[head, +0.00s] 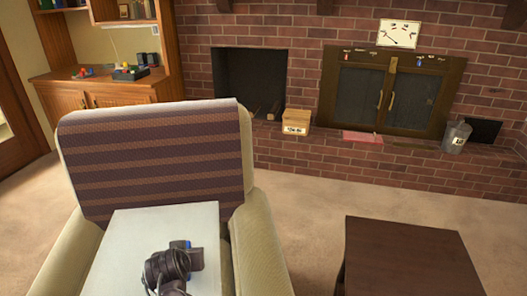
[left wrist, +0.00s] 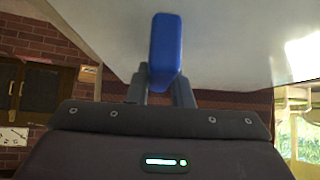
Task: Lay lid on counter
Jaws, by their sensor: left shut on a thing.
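A blue piece with rounded edges, which I take to be the lid (left wrist: 165,50), is held upright on edge between the fingers of my left gripper (left wrist: 160,88). The left wrist view looks upside down. In the head view, my left gripper (head: 190,257) is over a white flat top, likely the counter (head: 124,246). Only a little of the blue lid (head: 179,244) shows there. The white counter (left wrist: 225,45) fills the upper part of the left wrist view, close to the lid. I cannot tell whether they touch. My right gripper is not in view.
A cream armchair with a striped back (head: 150,160) stands right behind the white top. A dark brown table (head: 405,255) is at the lower right, with bare carpet (head: 310,205) between. A brick fireplace (head: 290,150) spans the back. The visible white top around my gripper is clear.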

